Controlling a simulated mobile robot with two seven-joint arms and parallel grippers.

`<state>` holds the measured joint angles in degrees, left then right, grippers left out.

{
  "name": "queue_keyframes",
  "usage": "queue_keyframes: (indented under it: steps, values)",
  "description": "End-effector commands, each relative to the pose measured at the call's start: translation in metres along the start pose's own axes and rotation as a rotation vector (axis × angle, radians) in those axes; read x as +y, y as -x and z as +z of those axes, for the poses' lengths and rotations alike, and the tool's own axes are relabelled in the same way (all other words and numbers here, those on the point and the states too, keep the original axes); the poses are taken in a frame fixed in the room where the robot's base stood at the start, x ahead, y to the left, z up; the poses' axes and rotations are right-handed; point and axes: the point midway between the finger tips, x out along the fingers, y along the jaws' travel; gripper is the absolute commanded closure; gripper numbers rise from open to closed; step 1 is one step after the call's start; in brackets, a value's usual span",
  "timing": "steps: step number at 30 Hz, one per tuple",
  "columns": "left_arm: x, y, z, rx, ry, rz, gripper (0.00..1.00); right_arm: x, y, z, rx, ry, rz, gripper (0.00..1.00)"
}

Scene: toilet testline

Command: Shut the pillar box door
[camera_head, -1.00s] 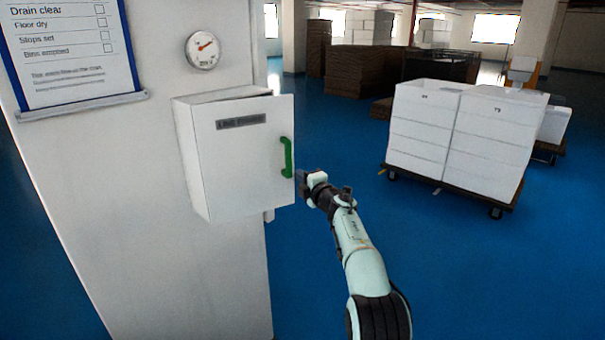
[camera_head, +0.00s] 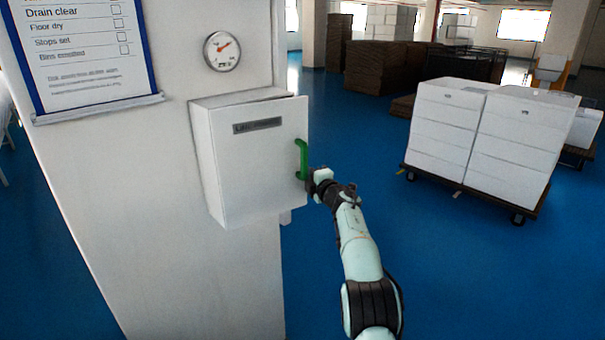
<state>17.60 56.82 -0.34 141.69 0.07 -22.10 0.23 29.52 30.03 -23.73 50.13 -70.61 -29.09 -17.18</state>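The pillar box (camera_head: 206,165) is a white box on the white pillar. Its white door (camera_head: 255,165) carries a grey label and a green handle (camera_head: 302,158) on its right side. The door looks nearly flush with the box, with its right edge standing slightly off the box body. My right gripper (camera_head: 310,184) is at the door's right edge, just below and beside the handle. Its fingers are small and partly hidden, so I cannot tell whether they are open or touch the door. My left gripper is not in view.
A checklist board (camera_head: 85,50) hangs on the pillar (camera_head: 165,270) left of the box, and a round gauge (camera_head: 222,51) is above it. A trolley with stacked white boxes (camera_head: 485,140) stands at right. The blue floor (camera_head: 450,270) between is clear.

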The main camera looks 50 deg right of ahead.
Motion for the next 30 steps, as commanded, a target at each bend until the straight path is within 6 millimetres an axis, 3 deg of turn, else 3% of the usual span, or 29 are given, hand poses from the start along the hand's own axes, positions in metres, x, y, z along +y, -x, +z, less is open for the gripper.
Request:
queue_keyframes:
  steps: [30]
  values:
    - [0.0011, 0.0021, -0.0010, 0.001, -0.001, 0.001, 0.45, 0.0004, 0.0014, 0.0066, -0.008, -0.002, 0.002, 1.00]
